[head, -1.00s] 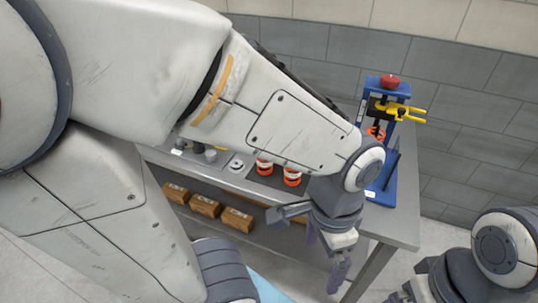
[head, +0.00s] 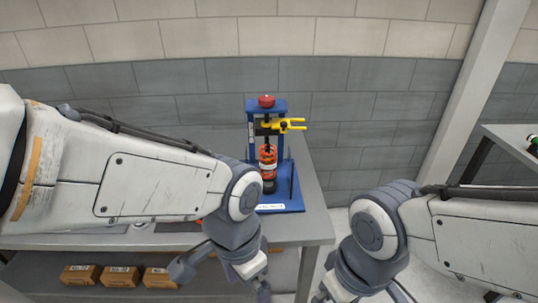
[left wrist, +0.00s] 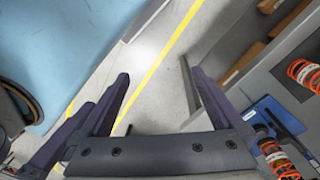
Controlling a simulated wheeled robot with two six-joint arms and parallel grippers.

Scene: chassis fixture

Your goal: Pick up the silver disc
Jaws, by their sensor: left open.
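I cannot make out the silver disc clearly in either current view; my left arm covers most of the bench top in the head view. My left gripper (head: 258,287) hangs in front of the bench near its right end. In the left wrist view (left wrist: 158,95) its two dark fingers are spread with nothing between them, above the floor. My right gripper (head: 360,293) is at the bottom of the head view, right of the bench, and its fingertips are cut off by the frame edge.
A blue press (head: 280,204) with a yellow clamp (head: 285,125) and an orange spring (head: 268,160) stands on the grey bench (head: 305,225). Cardboard boxes (head: 120,276) sit on the lower shelf. Another table (head: 515,133) stands far right. The floor between is clear.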

